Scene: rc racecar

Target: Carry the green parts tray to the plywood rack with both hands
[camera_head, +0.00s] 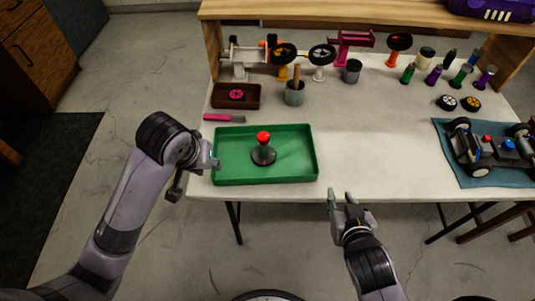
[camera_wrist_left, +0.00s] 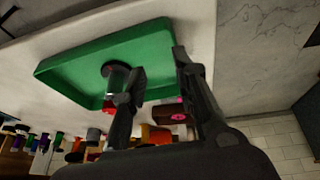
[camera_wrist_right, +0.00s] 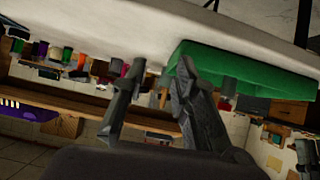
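The green parts tray (camera_head: 225,181) lies flat at the front left of the white table, with a dark red-topped part (camera_head: 264,152) standing in it. My left gripper (camera_head: 195,178) is open at the tray's left end; in the left wrist view its fingers (camera_wrist_left: 158,62) are spread near the rim, and contact cannot be told. My right gripper (camera_head: 341,197) is open and empty, in front of the table edge just off the tray's front right corner. A light wooden rack (camera_head: 330,10), seemingly the plywood rack, spans the table's back; a purple case (camera_head: 490,8) sits on it.
Behind the tray are a brown box (camera_head: 222,101), a pink-handled tool (camera_head: 224,118) and a grey cup (camera_head: 295,98). An RC car (camera_head: 490,150) rests on a blue mat (camera_head: 448,136) at right. Bottles and coloured parts line the back. Table right of the tray is clear.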

